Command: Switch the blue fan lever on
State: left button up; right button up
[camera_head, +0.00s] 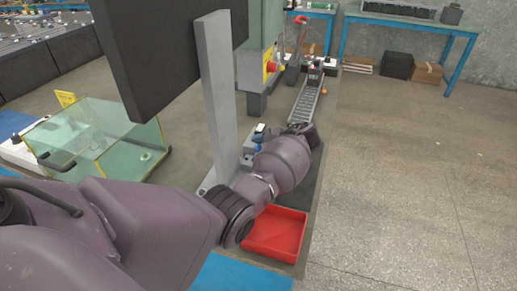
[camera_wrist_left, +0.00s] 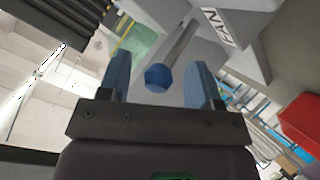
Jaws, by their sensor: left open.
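The fan lever has a blue ball knob (camera_wrist_left: 157,77) on a grey shaft (camera_wrist_left: 181,42). It shows in the left wrist view, beside a grey block marked "FAN" (camera_wrist_left: 213,25). My left gripper (camera_wrist_left: 157,68) is open, with one finger on each side of the knob in the picture. Gaps show on both sides, and I cannot tell how far the knob lies in depth. In the head view my left arm reaches to a grey post, and the gripper is mostly hidden behind its own wrist. My right gripper is out of view.
A red tray (camera_head: 276,234) lies below my left forearm. The tall grey post (camera_head: 217,95) and dark panel (camera_head: 165,45) stand close to the arm's left. A glass box (camera_head: 95,140) is further left. A roller conveyor (camera_head: 306,103) runs behind. The floor at right is clear.

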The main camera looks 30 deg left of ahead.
pick_arm(q)
jog(key=v, duration=1)
jog(key=shift+d+r+b, duration=0.2)
jog(key=shift+d+b, duration=0.15)
jog(key=shift+b, duration=0.1)
jog(key=shift+w, duration=0.1)
jog(key=shift+c, duration=0.4)
jog(key=shift+a, duration=0.1)
